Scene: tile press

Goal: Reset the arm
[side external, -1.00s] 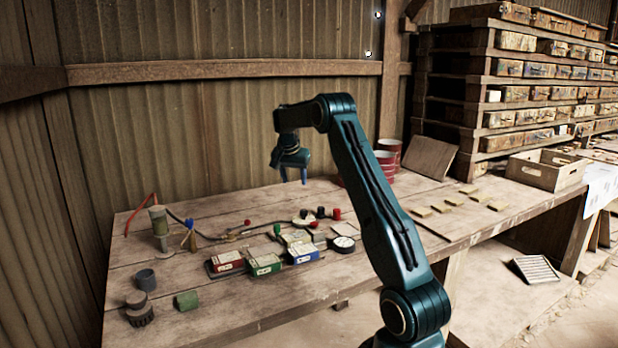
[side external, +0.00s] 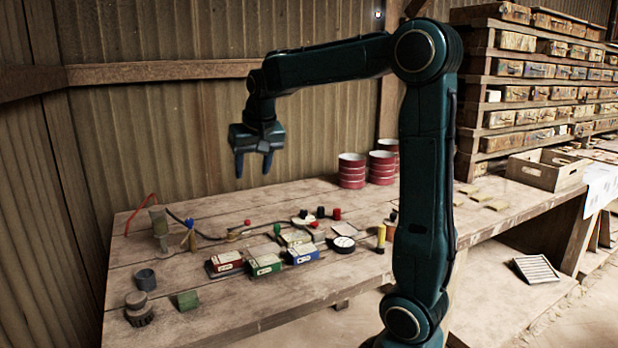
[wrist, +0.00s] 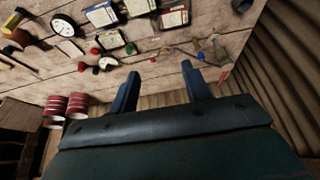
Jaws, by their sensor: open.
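My gripper (side external: 253,165) hangs in the air over the back of the workbench, fingers pointing down. Its two fingers are apart with nothing between them, and the wrist view (wrist: 158,85) shows the same empty gap. My arm stands upright at the front right of the bench, with its forearm reaching left. Below the gripper on the wooden bench (side external: 225,285) lie a red box (side external: 226,261), a green box (side external: 265,265) and a blue box (side external: 303,254), each with a pale top.
Red-and-white tins (side external: 352,171) stand in stacks at the back. A round gauge (side external: 343,244) lies beside the blue box. Grey cylinders and a green block (side external: 187,300) are at the front left. A corrugated wall (side external: 190,120) rises behind; a wooden crate (side external: 545,170) sits at right.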

